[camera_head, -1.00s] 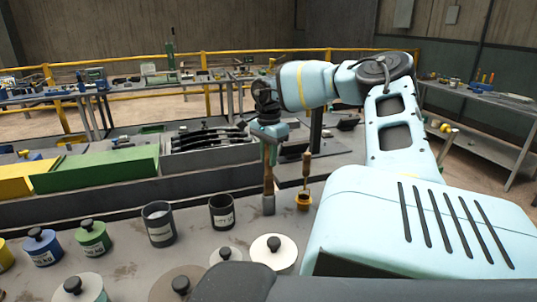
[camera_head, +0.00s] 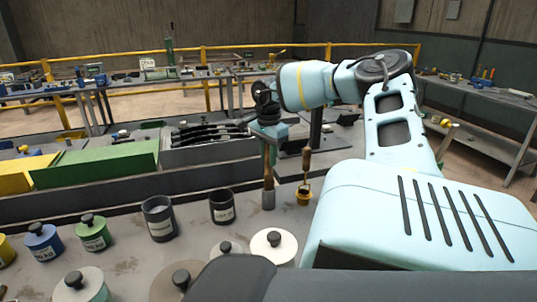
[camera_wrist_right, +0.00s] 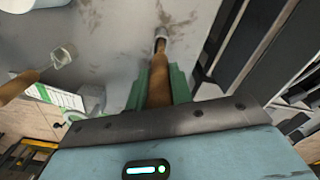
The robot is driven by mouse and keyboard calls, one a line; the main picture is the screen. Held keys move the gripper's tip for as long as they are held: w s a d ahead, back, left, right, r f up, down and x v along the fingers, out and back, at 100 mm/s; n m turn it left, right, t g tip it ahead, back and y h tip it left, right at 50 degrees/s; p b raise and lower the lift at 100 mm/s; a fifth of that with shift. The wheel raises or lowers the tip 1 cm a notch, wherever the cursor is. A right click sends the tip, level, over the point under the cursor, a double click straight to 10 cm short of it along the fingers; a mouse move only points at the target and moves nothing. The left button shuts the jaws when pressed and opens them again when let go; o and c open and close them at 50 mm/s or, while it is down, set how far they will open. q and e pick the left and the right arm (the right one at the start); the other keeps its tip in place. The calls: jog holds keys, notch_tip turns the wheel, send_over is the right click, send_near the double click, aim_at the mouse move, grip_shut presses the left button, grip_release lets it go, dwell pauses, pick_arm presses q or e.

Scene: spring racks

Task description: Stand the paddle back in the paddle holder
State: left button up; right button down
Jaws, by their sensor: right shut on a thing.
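My right gripper (camera_head: 268,145) is shut on the brown wooden handle of the paddle (camera_head: 268,178), which is upright above the grey bench. Its lower end is grey; I cannot tell whether that touches the bench. In the right wrist view the green fingers (camera_wrist_right: 160,92) close on the handle (camera_wrist_right: 159,75), which points to a pale end. My left gripper is not in view.
Two dark open cups (camera_head: 159,219) (camera_head: 222,206) stand left of the paddle. A raised ledge with a green box (camera_head: 95,165) and a rack of black parts (camera_head: 210,133) lies behind.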

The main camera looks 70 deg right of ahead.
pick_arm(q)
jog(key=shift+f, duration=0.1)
pick_arm(e)
jog(key=shift+f, duration=0.55)
jog(key=c, duration=1.2)
grip_release()
jog(key=shift+o, duration=0.6)
jog(key=o, duration=0.4)
jog(key=shift+r, duration=1.15)
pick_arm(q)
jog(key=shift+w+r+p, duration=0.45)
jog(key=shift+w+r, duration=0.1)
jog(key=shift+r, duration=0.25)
pick_arm(e)
jog(key=shift+r, duration=2.3)
